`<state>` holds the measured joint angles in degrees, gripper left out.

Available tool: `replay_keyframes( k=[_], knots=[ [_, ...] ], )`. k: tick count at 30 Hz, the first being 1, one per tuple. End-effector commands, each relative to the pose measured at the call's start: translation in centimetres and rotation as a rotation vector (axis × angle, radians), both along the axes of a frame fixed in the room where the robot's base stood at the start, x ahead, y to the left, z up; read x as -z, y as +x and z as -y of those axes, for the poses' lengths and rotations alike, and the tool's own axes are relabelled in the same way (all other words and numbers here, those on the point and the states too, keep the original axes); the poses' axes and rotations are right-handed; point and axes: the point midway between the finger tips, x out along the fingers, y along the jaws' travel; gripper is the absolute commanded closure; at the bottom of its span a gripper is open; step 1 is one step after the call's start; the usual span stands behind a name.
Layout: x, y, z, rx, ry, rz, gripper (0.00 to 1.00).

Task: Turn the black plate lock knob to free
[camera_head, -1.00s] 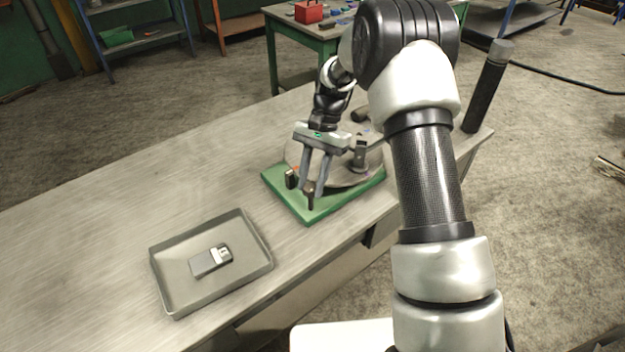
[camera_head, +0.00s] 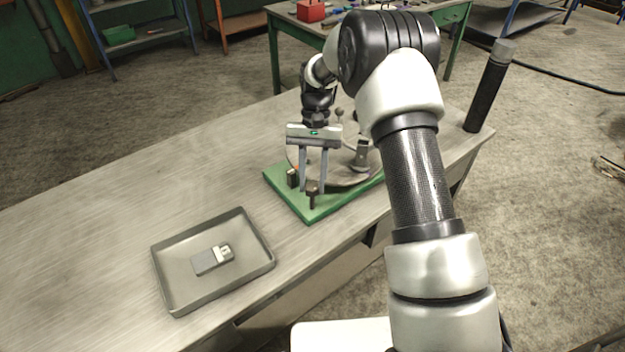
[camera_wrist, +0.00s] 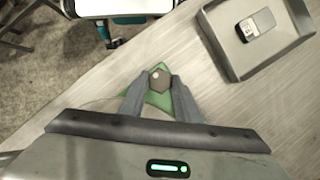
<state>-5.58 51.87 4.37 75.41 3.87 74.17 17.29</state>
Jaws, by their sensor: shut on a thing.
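The plate lock knob (camera_head: 312,186) is a small dark knob at the front corner of the green base (camera_head: 326,206). In the wrist view the knob (camera_wrist: 159,79) shows its brownish-black, angular top between the fingertips. My gripper (camera_head: 312,191) points down over that corner, with its two grey fingers shut on the knob from either side. The fingers also show in the wrist view (camera_wrist: 157,90). The knob's lower part and any lock marking are hidden or too small to read.
A round grey plate (camera_head: 345,173) lies on the base, with a dark upright clamp (camera_head: 361,155) on it and a small dark block (camera_head: 292,178) beside it. A grey tray (camera_head: 167,285) holding a grey device (camera_head: 212,260) stands front left. A black cylinder (camera_head: 487,90) stands right. The left bench is clear.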

Motion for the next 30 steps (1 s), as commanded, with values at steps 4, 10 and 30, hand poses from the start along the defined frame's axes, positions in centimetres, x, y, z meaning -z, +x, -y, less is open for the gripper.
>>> replay_keyframes(
  k=[4,10,30],
  knots=[
    [0.0,0.0,0.0,-0.002,0.001,0.001,0.93],
    [0.0,0.0,0.0,-0.001,0.000,0.001,0.53],
    [-5.9,2.5,0.4,0.002,0.001,0.005,0.53]
  ],
)
